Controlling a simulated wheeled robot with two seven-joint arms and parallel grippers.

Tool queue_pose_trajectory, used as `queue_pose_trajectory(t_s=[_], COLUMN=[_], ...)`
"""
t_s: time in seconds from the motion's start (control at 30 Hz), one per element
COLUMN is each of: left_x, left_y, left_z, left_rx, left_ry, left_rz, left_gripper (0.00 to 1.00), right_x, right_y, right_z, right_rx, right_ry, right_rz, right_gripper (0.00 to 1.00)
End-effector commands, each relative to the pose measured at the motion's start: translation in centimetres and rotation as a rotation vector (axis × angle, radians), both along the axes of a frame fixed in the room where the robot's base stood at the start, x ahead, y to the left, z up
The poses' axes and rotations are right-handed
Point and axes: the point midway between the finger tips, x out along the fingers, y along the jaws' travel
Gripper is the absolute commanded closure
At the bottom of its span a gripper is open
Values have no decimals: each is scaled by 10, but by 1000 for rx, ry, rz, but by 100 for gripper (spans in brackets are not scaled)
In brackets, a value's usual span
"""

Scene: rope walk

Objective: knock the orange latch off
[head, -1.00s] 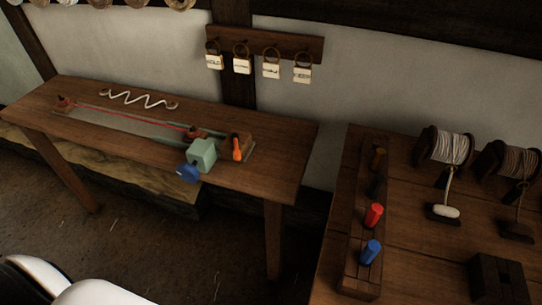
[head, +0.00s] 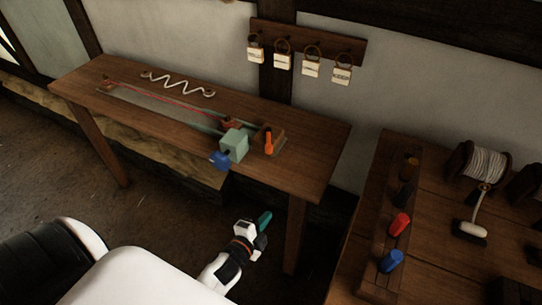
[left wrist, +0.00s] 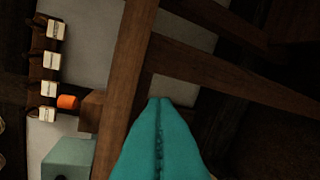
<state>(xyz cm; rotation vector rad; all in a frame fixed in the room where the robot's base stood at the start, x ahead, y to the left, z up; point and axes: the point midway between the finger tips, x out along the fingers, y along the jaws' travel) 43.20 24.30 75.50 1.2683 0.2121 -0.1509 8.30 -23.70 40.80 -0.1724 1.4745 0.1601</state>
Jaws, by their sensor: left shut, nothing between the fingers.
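The orange latch (head: 268,142) stands upright on a small wooden block (head: 277,133) near the right end of the far wooden table (head: 318,165). In the left wrist view the orange latch (left wrist: 68,102) lies left of my fingers, beside the block. A pale green box (head: 234,145) with a blue knob (head: 220,161) sits just left of the latch. My left gripper (head: 264,220), with teal fingers, is shut and empty, below and in front of the table edge, apart from the latch. It fills the lower middle of the left wrist view (left wrist: 160,135). My right gripper does not show.
A red cord (head: 170,106) runs along the table to a small carriage, with a white zigzag rope (head: 178,84) behind it. Tags (head: 312,66) hang on the wall. A second table at right holds a peg rack (head: 395,235) and rope spools (head: 484,165).

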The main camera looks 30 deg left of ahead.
Motion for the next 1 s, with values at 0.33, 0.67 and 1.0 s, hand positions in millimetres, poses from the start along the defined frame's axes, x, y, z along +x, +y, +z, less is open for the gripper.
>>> queue_pose_trajectory(t_s=[0.33, 0.67, 1.0], left_x=[13, 17, 75], left_y=[11, 11, 11], left_z=[113, 112, 114], left_rx=[279, 274, 272], left_ry=[-237, -236, -236], left_rz=[-33, -33, -33], left_gripper=[100, 100, 100], right_x=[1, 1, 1], right_y=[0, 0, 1], right_z=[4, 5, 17], right_rx=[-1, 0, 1], right_ry=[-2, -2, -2], right_rz=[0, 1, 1], right_gripper=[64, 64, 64])
